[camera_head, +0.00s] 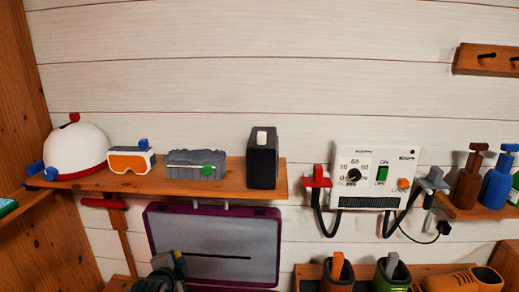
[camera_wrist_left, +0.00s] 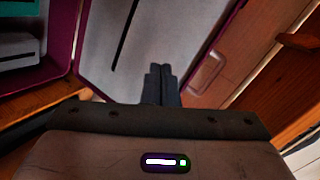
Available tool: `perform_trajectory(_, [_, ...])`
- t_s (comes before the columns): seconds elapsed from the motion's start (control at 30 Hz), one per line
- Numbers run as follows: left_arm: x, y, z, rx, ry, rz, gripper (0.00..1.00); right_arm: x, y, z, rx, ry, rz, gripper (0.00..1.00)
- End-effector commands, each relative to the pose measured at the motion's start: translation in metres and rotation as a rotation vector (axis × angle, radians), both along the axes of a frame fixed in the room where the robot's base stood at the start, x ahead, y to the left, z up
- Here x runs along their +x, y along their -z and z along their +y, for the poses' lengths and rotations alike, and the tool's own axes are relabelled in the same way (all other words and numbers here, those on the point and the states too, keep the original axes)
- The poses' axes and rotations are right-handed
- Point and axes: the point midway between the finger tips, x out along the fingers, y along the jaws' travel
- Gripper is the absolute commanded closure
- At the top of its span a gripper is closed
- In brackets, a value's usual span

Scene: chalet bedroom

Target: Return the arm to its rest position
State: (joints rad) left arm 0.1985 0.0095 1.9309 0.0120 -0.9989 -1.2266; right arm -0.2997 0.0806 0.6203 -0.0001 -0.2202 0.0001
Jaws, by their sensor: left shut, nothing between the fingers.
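My left gripper (camera_head: 176,264) shows at the bottom of the head view, in front of the lower left part of an open case lid (camera_head: 257,240) with a purple rim and grey lining. In the left wrist view its two dark fingers (camera_wrist_left: 160,78) lie together, shut, with nothing between them. The grey lining of the case (camera_wrist_left: 118,35) fills the area beyond the fingers there. My left arm below the gripper is cut off by the head view's lower edge. My right gripper is not in either view.
A wooden shelf (camera_head: 225,185) above the gripper holds a white helmet (camera_head: 78,148), orange goggles (camera_head: 131,161), a grey box (camera_head: 197,163) and a black holder (camera_head: 262,160). A white control unit (camera_head: 375,160) with clamps hangs at right. Boots (camera_head: 393,275) stand lower right.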

Motion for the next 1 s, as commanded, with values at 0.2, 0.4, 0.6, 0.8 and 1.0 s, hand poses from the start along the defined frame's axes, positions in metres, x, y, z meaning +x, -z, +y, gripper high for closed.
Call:
perform_trajectory(0.2, [-0.130,0.084,0.014,-0.302,-0.232,0.277,1.00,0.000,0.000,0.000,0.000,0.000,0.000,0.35])
perform_trajectory(0.4, [-0.239,0.120,0.022,-0.508,-0.484,0.471,1.00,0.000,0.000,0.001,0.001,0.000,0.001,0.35])
perform_trajectory(0.6, [-0.305,0.129,0.025,-0.610,-0.664,0.571,1.00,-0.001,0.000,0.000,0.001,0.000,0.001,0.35])
perform_trajectory(0.8, [-0.355,0.131,0.027,-0.674,-0.808,0.638,1.00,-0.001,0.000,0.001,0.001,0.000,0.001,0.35])
perform_trajectory(1.0, [-0.389,0.137,0.030,-0.715,-0.926,0.683,1.00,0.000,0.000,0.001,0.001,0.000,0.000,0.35])
